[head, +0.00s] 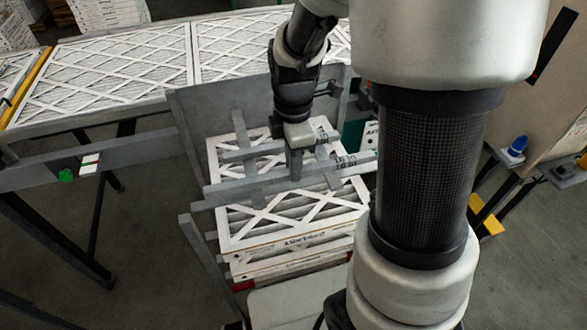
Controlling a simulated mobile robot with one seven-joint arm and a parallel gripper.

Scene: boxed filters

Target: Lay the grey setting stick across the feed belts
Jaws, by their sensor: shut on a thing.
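A long grey bar, which looks like the setting stick (225,193), runs across the front of a stack of white-framed filters, sloping up to the right. My gripper (296,172) points down over the stack and is shut on this bar near its middle. Two grey strips, apparently the feed belts (244,150), run front to back over the top filter; the right one is partly hidden by my gripper. The stick passes across both in the picture. I cannot tell whether it touches them.
Another grey crosspiece (236,155) lies behind the stick. A long bench with large filters (110,70) runs behind. My arm hides the stack's right side. Floor is open at the lower left.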

